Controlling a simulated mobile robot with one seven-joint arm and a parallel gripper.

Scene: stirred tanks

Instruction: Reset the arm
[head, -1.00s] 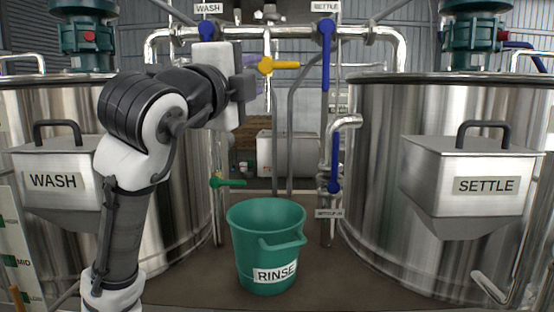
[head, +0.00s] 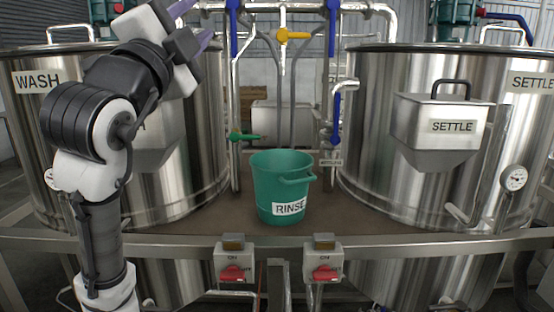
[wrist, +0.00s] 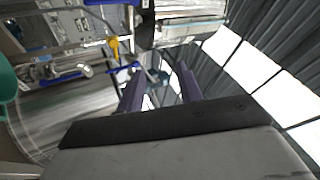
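My arm rises along the left side of the head view, bent at the elbow. My gripper (head: 200,20) is at the top, left of centre, tilted upward and to the right. Its two purple fingers stand apart. In the wrist view, my gripper (wrist: 160,84) also shows both fingers spread with nothing held between them. It is in front of the tank marked WASH (head: 200,140) in the picture and covers part of that tank and its hopper. No object touches the fingers.
A green RINSE bucket (head: 281,190) stands on the platform between the WASH tank and the SETTLE tank (head: 375,120). Pipes with blue, yellow (head: 292,35) and green (head: 243,136) valve handles run behind it. Two red switches (head: 233,273) (head: 323,273) sit below the front rail (head: 400,244).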

